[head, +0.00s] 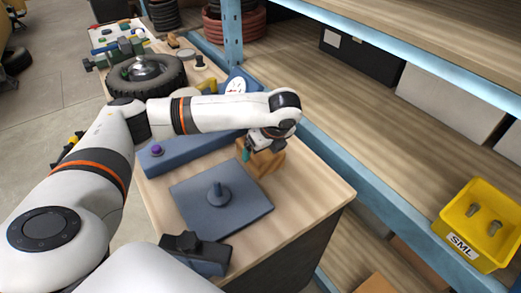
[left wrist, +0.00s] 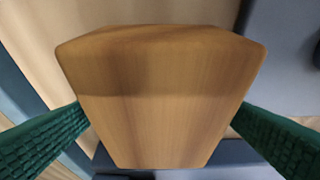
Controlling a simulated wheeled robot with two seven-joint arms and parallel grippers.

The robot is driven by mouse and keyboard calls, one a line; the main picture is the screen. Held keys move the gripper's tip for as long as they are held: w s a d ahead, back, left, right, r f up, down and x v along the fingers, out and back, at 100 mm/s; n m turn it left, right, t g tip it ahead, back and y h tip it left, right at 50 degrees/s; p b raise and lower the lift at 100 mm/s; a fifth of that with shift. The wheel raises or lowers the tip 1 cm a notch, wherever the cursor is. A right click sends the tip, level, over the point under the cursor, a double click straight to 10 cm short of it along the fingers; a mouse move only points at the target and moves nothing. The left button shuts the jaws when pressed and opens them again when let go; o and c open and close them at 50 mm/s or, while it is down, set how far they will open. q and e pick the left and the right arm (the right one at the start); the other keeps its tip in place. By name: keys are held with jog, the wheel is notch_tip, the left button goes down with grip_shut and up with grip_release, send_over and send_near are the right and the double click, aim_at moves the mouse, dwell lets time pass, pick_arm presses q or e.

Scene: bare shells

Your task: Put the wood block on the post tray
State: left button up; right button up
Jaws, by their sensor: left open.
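The wood block (head: 268,163) is a tan-brown piece on the workbench, partly hidden behind my left gripper (head: 255,147). In the left wrist view the wood block (left wrist: 160,95) fills the middle, with a green ridged finger at each side. The left gripper is open around the block; I cannot tell whether either finger touches it. The post tray (head: 245,210) is a flat blue-grey plate with a short upright post in its middle. It lies on the bench, nearer than the block, and the post is bare. My right gripper is not in view.
A blue-grey bar (head: 180,155) lies beyond the tray. A dark box-like object (head: 200,255) stands at the bench's near edge. A tyre (head: 150,80) and small parts lie farther back. Blue-framed shelving runs along the right, with a yellow bin (head: 470,255). The bench's near right corner is clear.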

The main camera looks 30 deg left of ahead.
pick_arm(q)
jog(key=shift+x, duration=1.25)
jog(key=shift+r, duration=0.1)
jog(key=c, duration=1.1)
